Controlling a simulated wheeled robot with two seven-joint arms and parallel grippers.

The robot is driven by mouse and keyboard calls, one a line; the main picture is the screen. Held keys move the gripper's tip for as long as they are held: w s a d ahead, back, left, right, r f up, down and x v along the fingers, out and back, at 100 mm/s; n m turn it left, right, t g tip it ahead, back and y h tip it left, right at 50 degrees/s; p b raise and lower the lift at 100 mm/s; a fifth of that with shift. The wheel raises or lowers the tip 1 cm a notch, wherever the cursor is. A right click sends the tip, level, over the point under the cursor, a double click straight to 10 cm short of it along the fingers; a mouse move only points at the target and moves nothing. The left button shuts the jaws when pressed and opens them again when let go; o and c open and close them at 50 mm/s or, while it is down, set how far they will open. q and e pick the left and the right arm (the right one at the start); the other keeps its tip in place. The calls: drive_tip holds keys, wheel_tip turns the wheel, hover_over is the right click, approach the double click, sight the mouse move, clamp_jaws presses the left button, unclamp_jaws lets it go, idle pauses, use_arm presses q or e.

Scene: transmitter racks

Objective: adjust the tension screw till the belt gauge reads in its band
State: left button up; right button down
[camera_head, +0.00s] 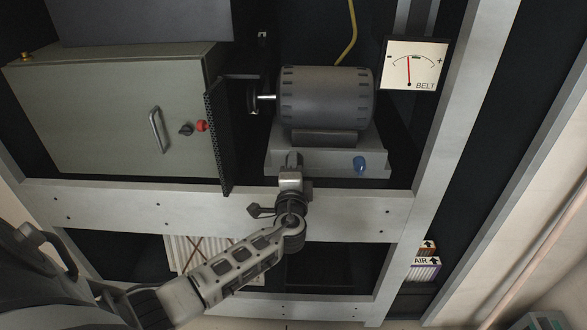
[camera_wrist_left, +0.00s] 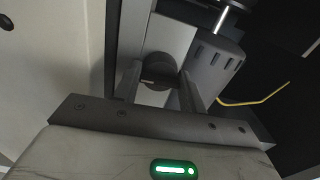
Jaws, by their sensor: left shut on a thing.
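The belt gauge (camera_head: 414,65) is a white square dial marked BELT, with − at left and + at right. Its red needle stands nearly upright, just left of the thick dark band on the scale. My left gripper (camera_head: 291,168) is at the front of the motor's pale base, shut on the tension screw (camera_head: 293,158). In the left wrist view the screw's dark round head (camera_wrist_left: 158,72) sits between the fingers (camera_wrist_left: 161,92). The fingers hide part of the screw. My right gripper is not in view.
The grey motor (camera_head: 326,100) stands on its base (camera_head: 325,160), with a blue knob (camera_head: 359,164) to the right. A perforated guard (camera_head: 217,135) and a cabinet (camera_head: 115,110) with a red button (camera_head: 201,126) are to the left. A frame rail (camera_head: 130,208) runs below.

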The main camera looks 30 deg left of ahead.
use_arm(q)
drive_tip(key=shift+m+p, duration=0.3)
drive_tip(key=shift+m, duration=1.4)
drive_tip(key=o, duration=1)
drive_tip(key=shift+c, duration=0.2)
drive_tip(key=b+v, duration=0.1)
drive_tip(key=v, duration=1.5)
drive_tip(key=shift+s, duration=0.1)
